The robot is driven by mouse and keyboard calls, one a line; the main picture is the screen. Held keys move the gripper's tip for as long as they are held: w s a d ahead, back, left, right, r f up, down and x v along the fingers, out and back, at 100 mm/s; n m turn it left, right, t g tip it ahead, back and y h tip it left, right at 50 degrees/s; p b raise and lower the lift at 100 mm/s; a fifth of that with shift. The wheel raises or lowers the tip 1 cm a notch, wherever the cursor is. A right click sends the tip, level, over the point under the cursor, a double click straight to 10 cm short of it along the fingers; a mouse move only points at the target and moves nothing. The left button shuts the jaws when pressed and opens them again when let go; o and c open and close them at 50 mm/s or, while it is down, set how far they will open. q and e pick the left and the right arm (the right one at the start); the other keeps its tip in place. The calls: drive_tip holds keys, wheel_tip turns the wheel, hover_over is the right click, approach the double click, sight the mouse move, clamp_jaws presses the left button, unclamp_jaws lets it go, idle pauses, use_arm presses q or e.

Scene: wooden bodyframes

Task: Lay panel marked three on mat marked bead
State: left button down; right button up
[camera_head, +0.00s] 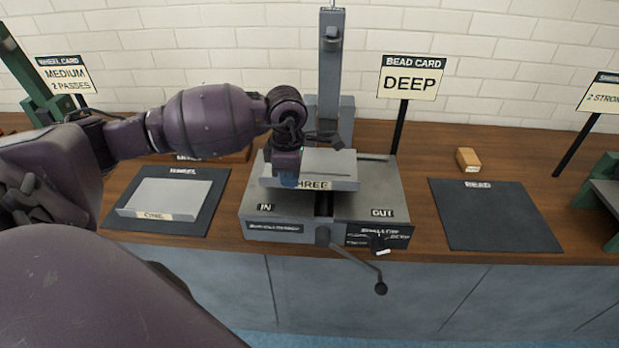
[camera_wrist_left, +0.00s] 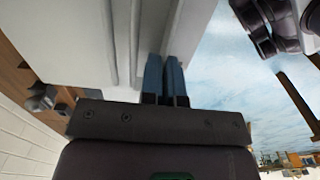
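The panel marked THREE (camera_head: 330,170), a pale grey sheet with a raised front lip, lies over the bed of the grey machine (camera_head: 390,190). My left gripper (camera_head: 288,178) is at the left part of that lip. In the left wrist view its blue fingers (camera_wrist_left: 165,78) are close together and appear shut on the thin edge of the panel (camera_wrist_left: 75,35). The mat marked BEAD (camera_head: 495,215) is dark, flat and bare, on the bench to the right of the machine. My right gripper is not in view.
Another grey panel (camera_head: 170,195) lies on a dark mat (camera_head: 205,215) at left. A crank (camera_head: 379,287) sticks out at the machine's front. The DEEP card (camera_head: 411,82) stands on a post behind. A small wooden block (camera_head: 467,158) sits behind the bead mat.

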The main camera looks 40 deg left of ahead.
use_arm(q)
drive_tip(key=shift+r+p, duration=0.35)
drive_tip(key=shift+r, duration=0.65)
drive_tip(key=shift+r+p, duration=0.95)
drive_tip(key=shift+r, duration=1.25)
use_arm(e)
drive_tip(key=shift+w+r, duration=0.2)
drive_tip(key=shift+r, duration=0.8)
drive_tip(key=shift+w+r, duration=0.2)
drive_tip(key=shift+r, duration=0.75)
use_arm(q)
drive_tip(key=shift+w, duration=0.1)
